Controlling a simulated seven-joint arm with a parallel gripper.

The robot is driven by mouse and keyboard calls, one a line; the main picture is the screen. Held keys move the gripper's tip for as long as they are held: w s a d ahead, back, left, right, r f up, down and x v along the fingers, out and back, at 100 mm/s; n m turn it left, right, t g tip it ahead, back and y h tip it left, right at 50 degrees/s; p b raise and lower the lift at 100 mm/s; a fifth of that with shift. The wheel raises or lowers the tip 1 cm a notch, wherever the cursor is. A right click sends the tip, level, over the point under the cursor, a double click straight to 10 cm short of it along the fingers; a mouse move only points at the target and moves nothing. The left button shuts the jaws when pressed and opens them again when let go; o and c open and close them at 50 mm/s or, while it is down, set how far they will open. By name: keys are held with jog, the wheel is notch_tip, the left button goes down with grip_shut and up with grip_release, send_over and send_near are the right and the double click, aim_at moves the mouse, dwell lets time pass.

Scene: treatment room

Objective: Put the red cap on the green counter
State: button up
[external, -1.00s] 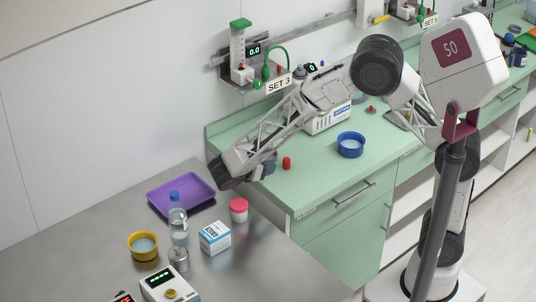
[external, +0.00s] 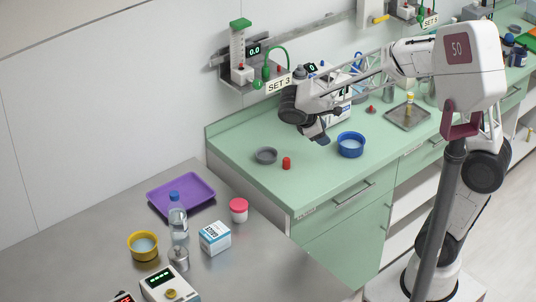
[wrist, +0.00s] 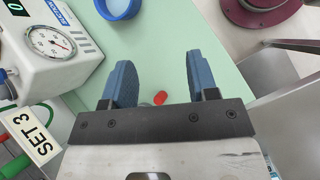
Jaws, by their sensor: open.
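A small red cap (external: 287,163), a short cylinder, stands on the green counter (external: 240,143) near its front left end. In the wrist view the red cap (wrist: 160,98) shows small, in the gap between the fingertips and well below them. My gripper (external: 318,138) is open and empty above the counter, right of the cap and apart from it. Its two blue fingers also show spread in the wrist view (wrist: 160,75).
A grey dish (external: 265,155) lies beside the cap, and a blue bowl (external: 351,145) stands to the right. A white gauge unit (wrist: 50,45) is behind my gripper. A steel table (external: 260,265) in front holds a purple tray (external: 200,207), bottle, box and pink-lidded jar (external: 239,205).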

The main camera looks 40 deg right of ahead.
jog(key=s+d+r+m+t+y, duration=0.1)
jog(key=s+d+r+m+y, duration=0.1)
jog(key=s, duration=0.4)
jog(key=s+d+r+m+t+y, duration=0.1)
jog(key=s+d+r+m+y, duration=0.1)
jog(key=s+d+m, duration=0.2)
jog(key=s+d+r+m+t+y, duration=0.1)
jog(key=s+d+r+m+y, duration=0.1)
jog(key=s+m, duration=0.3)
jog(key=s+d+y, duration=0.1)
jog(key=s, duration=0.3)
jog(key=shift+s+t, duration=0.4)
